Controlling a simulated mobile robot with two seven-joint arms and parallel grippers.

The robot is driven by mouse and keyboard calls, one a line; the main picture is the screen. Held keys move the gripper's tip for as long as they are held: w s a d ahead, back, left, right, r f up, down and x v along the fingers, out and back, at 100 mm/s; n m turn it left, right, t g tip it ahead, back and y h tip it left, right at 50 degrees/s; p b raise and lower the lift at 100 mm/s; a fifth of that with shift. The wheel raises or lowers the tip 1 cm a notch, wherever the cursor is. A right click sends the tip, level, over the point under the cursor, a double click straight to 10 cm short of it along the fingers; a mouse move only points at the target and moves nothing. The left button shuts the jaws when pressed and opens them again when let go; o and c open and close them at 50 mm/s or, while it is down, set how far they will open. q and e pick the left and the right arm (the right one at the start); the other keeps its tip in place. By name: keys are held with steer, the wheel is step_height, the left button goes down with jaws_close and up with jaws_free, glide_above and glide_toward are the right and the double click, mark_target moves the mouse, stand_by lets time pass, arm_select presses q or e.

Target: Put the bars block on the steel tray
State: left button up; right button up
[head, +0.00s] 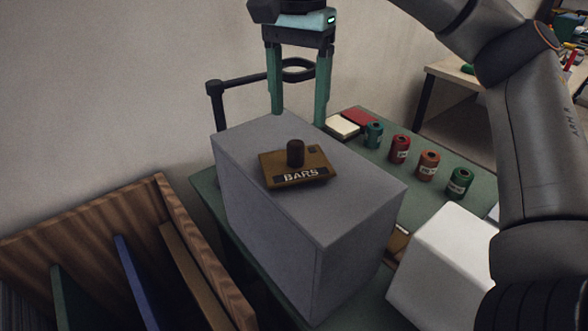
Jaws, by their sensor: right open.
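My right gripper (299,115) has two teal fingers pointing down, apart and empty. In the picture its tips are above and behind the block, near the box's far edge, not touching the block. I cannot make out a steel tray for certain. My left gripper is not in view.
A wooden rack (205,265) with upright coloured panels stands at lower left. A white block (445,268) is right of the box. Several thread spools (428,165) line the green table (395,200). A black ring stand (217,105) stands behind the box.

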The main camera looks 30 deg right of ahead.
mark_target(296, 143)
step_height(296, 143, down, 3)
steer(key=f, duration=0.2)
steer(key=w+f, duration=0.1)
steer(key=f, duration=0.1)
steer(key=shift+w+d+f, duration=0.1)
steer(key=shift+d, duration=0.2)
steer(key=shift+f, duration=0.45)
jaws_close()
steer(key=shift+r, duration=0.1)
stand_by(0.8)
